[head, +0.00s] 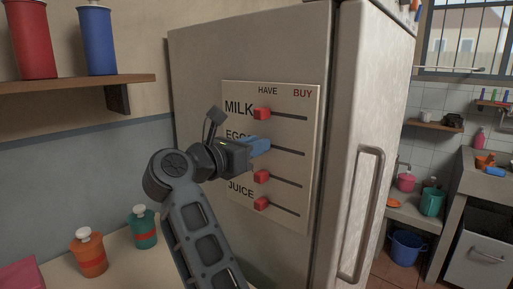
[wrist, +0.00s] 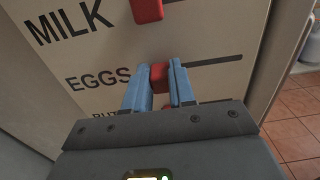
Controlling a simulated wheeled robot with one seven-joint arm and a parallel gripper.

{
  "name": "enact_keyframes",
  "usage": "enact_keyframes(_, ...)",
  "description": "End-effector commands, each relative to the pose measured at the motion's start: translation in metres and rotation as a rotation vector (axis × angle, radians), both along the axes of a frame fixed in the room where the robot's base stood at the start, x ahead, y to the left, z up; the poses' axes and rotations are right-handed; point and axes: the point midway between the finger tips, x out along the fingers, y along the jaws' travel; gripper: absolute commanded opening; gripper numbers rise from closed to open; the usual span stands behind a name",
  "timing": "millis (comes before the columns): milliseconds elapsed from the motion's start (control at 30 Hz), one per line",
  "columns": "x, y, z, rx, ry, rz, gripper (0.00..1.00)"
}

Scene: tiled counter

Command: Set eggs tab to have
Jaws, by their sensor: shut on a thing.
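A pale board (head: 310,120) on the fridge side has HAVE on the left, BUY on the right, and slots with red tabs. My gripper (head: 262,146) is at the EGGS row, its blue fingers against the board. In the wrist view the fingers are shut on the red eggs tab (wrist: 159,76), one on each side. The tab sits at the left, HAVE end of its slot, just right of the word EGGS; the slot runs bare to the right. In the head view my gripper hides the eggs tab and part of its label.
The milk tab (head: 262,113) is just above, also in the wrist view (wrist: 147,10). A third tab (head: 261,176) and the juice tab (head: 261,204) are below, all at the left. The fridge handle (head: 362,215) stands out at the right. Bottles (head: 88,252) stand lower left.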

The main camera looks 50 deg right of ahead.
Motion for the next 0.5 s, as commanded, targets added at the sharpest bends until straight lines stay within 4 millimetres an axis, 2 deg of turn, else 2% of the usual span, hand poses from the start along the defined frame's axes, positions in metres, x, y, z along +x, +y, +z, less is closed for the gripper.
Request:
enact_keyframes(33,0.0027,0.0013,0.0002,0.000,0.000,0.010,0.27)
enact_keyframes(300,0.0018,0.0011,0.0003,0.000,0.000,0.007,0.51)
enact_keyframes(500,0.0014,0.0011,0.0002,-0.001,0.000,0.006,0.51)
